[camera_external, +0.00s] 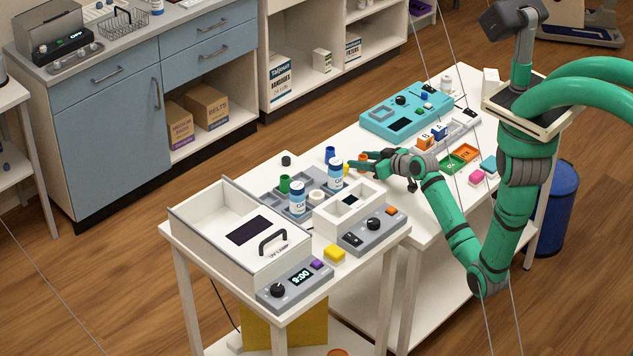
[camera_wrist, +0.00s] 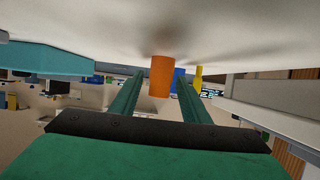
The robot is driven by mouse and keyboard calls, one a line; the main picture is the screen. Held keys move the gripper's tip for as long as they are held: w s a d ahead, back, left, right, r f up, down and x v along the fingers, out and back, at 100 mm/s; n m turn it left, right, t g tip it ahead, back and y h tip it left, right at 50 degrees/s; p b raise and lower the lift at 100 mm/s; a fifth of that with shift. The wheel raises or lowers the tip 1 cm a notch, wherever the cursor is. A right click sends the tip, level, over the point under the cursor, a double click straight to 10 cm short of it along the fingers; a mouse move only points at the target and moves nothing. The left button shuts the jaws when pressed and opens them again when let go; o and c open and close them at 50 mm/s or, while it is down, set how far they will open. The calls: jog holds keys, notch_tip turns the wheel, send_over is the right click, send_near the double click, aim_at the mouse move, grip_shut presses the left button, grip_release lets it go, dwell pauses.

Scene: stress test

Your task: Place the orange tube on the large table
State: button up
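The orange tube (camera_external: 363,160) shows beside my fingertips in the external view, near where the two white tables meet. I cannot tell exactly which surface bears it. The wrist view looks upside down; there the orange tube (camera_wrist: 160,76) lies between the two green fingers, with a gap on each side. My gripper (camera_external: 357,162) is open and reaches leftward at tube height; its fingers also show in the wrist view (camera_wrist: 159,84). The large table (camera_external: 410,215) stands behind and right of the smaller table (camera_external: 325,282).
A blue tube (camera_external: 330,154) and green tube (camera_external: 284,184) stand by a grey rack; a yellow tube (camera_wrist: 198,78) shows in the wrist view. White bottles (camera_external: 297,200) stand nearby. The large table bears a teal device (camera_external: 405,108) and small coloured trays (camera_external: 462,157).

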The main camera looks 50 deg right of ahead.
jog(key=shift+r, duration=0.15)
jog(key=v, duration=1.2)
